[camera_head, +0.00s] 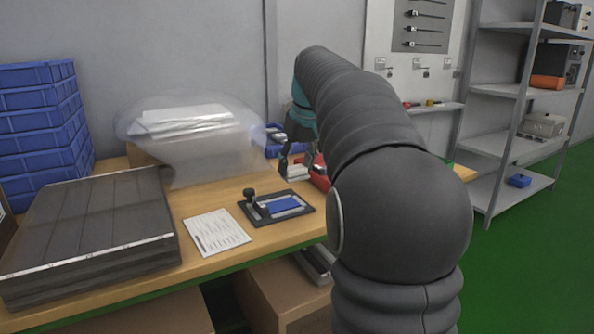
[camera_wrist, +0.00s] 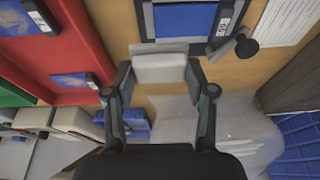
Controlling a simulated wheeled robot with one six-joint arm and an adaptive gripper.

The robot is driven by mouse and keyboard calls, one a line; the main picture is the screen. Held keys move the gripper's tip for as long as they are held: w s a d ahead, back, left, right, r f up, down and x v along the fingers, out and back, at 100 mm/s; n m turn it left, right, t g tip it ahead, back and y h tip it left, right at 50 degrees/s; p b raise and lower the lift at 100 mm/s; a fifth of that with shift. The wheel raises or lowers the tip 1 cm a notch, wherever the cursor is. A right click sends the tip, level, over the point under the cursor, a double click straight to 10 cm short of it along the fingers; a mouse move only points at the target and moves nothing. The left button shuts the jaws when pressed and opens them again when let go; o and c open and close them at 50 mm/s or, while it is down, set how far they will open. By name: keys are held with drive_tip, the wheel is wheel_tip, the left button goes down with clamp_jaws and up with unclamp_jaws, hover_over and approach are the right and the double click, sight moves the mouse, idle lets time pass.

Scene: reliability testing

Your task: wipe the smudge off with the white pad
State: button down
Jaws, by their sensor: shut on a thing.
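My gripper (camera_head: 291,158) is shut on a white pad (camera_wrist: 160,68); in the wrist view the pad sits between the two fingertips (camera_wrist: 159,84). The pad (camera_head: 297,173) also shows below the fingers in the head view, near the back of the bench. I cannot tell whether it touches the bench. A blue plate (camera_head: 284,204) lies in a dark fixture (camera_head: 252,217) with a black knob, in front of the gripper. The plate also shows at the top of the wrist view (camera_wrist: 185,21). I cannot make out a smudge on its visible part.
A red tray (camera_wrist: 92,52) with blue plates (camera_wrist: 75,82) lies beside the gripper; these plates bear pale marks. A printed sheet (camera_head: 217,232) lies left of the fixture. A ribbed dark box (camera_head: 95,225), stacked blue bins (camera_head: 42,125) and a wrapped box (camera_head: 205,160) stand farther left.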

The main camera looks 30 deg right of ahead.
drive_tip(key=shift+r, duration=0.1)
drive_tip(key=shift+r, duration=1.45)
drive_tip(key=shift+s+d, duration=0.1)
